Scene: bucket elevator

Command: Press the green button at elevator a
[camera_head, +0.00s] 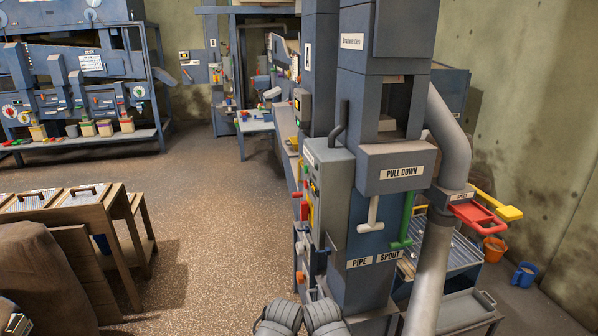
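A tall blue-grey elevator column (375,130) stands right of centre, with a "PULL DOWN" label and a pale T-handle. A neighbouring column (318,70) behind it carries a small white sign that seems to read A. A grey control box (327,185) is on the near column's left side. Red and yellow controls (308,208) show edge-on on its left face. A smaller box with a green patch (301,106) is farther back. I cannot tell which of these holds the green button.
A wooden table (105,215) with metal trays stands at left, beside a brown sack (42,275). A red and yellow handle (480,212) juts out at right. The floor left of centre (225,215) is clear.

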